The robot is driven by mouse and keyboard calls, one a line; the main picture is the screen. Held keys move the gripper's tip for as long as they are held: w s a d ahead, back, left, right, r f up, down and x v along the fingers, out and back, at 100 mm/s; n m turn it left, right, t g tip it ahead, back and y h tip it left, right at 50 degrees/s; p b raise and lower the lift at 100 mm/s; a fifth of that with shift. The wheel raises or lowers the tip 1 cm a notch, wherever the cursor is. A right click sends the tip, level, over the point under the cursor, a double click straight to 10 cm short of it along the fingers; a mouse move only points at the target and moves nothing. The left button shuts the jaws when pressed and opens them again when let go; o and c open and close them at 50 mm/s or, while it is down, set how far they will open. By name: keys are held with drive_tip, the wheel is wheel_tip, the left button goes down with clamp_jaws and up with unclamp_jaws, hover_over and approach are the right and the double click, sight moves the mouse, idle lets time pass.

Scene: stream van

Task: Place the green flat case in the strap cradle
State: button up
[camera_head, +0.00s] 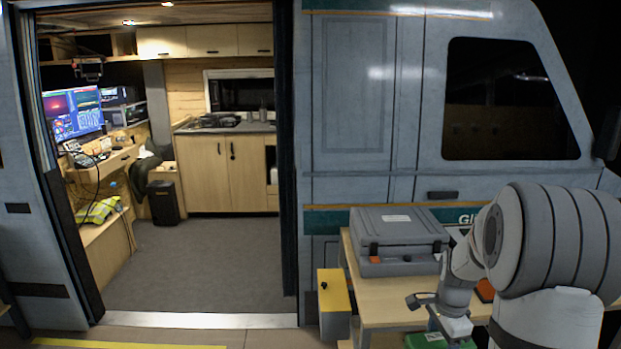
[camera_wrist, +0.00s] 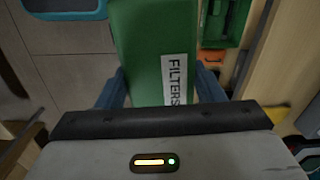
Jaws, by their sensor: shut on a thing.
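The green flat case (camera_wrist: 150,45) with a white FILTERS label lies between the two blue fingers of my gripper (camera_wrist: 160,85) in the wrist view. My gripper is shut on it. In the head view, my gripper (camera_head: 450,328) is low at the right, in front of the wooden table. A green surface below it, cut off by the bottom edge, looks like the same case (camera_head: 425,341). I cannot make out the strap cradle in either view.
A grey hard case (camera_head: 398,255) stands on the wooden table (camera_head: 385,308) by the van. A yellow box (camera_head: 334,292) stands left of the table. The open van doorway at left shows clear grey floor (camera_head: 200,270). An open green container (camera_wrist: 222,22) shows in the wrist view.

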drive_tip(key=shift+a+f+n, duration=0.3)
drive_tip(key=shift+a+n, duration=0.15)
drive_tip(key=shift+n, duration=0.05)
drive_tip(key=w+a+f+n, duration=0.2)
drive_tip(key=a+f+n, duration=1)
drive_tip(key=n, duration=0.3)
drive_tip(key=shift+w+a+f, duration=0.15)
drive_tip(key=shift+w+a, duration=0.1)
drive_tip(key=shift+a, duration=0.3)
